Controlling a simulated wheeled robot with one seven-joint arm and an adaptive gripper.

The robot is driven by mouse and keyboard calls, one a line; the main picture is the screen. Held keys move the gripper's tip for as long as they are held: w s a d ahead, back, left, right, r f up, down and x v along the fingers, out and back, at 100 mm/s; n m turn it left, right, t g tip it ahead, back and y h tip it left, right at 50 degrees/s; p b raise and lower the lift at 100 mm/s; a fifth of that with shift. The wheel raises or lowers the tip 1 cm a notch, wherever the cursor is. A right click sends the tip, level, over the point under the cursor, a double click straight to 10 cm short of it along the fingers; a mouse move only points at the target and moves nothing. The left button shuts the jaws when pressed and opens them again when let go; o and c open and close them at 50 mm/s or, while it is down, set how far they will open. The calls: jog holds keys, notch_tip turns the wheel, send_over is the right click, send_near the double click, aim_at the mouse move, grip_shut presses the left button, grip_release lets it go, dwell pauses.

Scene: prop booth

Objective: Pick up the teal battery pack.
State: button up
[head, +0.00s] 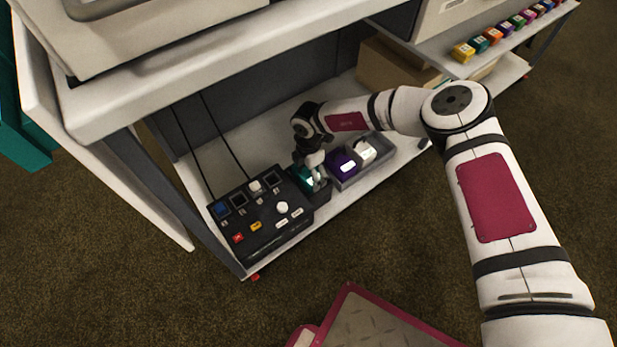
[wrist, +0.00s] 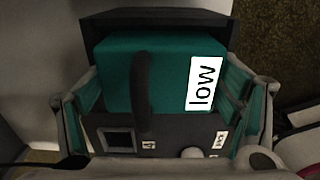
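The teal battery pack (wrist: 118,78) has a white label reading "low" and a dark handle-like strip across it. It fills the middle of the wrist view, with a dark tray wall behind it. In the head view the teal pack (head: 305,181) is mostly hidden under my gripper (head: 318,178). In the wrist view my gripper (wrist: 165,108) has its fingers spread, one on each side of the pack. Whether the finger pads touch its sides is hard to tell.
A black control box (head: 262,222) with knobs, square slots and labels stands left of the pack. A grey tray (head: 378,172) to the right holds a purple pack (head: 342,163) and a white one (head: 364,152). A cardboard box (head: 392,68) sits behind. The upper shelf overhangs this lower shelf.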

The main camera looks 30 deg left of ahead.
aim_at(308, 171)
jog(key=c, duration=0.4)
jog(key=shift+r, duration=0.1)
jog(key=shift+c, duration=0.2)
notch_tip(308, 171, up, 10)
jog(key=p, duration=0.4)
jog(key=shift+p, duration=0.4)
jog(key=shift+w, duration=0.1)
